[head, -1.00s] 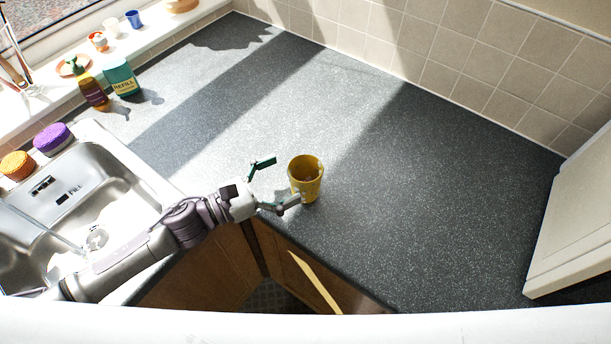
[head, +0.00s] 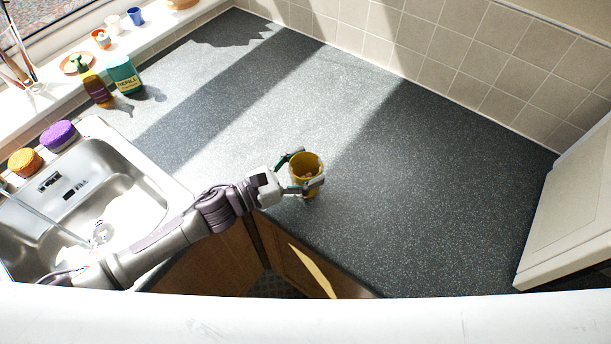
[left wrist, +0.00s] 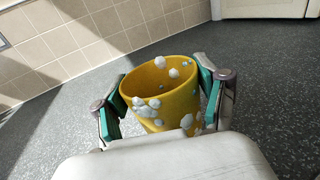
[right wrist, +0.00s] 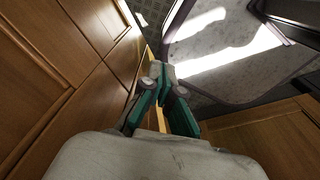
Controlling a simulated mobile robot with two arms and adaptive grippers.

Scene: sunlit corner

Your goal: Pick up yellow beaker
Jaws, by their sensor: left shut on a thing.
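The yellow beaker (head: 305,166) stands upright near the front edge of the dark counter, at the middle of the head view. My left gripper (head: 307,170) reaches it from the left, with one finger on each side. In the left wrist view, the beaker (left wrist: 163,98) shows whitish blobs on its wall and rim, between the green-padded fingers (left wrist: 160,88). The left gripper is shut on it. The gripper body hides the beaker's base there. My right gripper (right wrist: 163,88) shows only in the right wrist view, its fingers together and empty.
The sink (head: 105,190) lies at the left, with a purple sponge (head: 58,135) and an orange one (head: 25,161) beside it. A teal bottle (head: 124,77) and a pump bottle (head: 93,84) stand farther back. The counter (head: 420,180) right of the beaker is clear.

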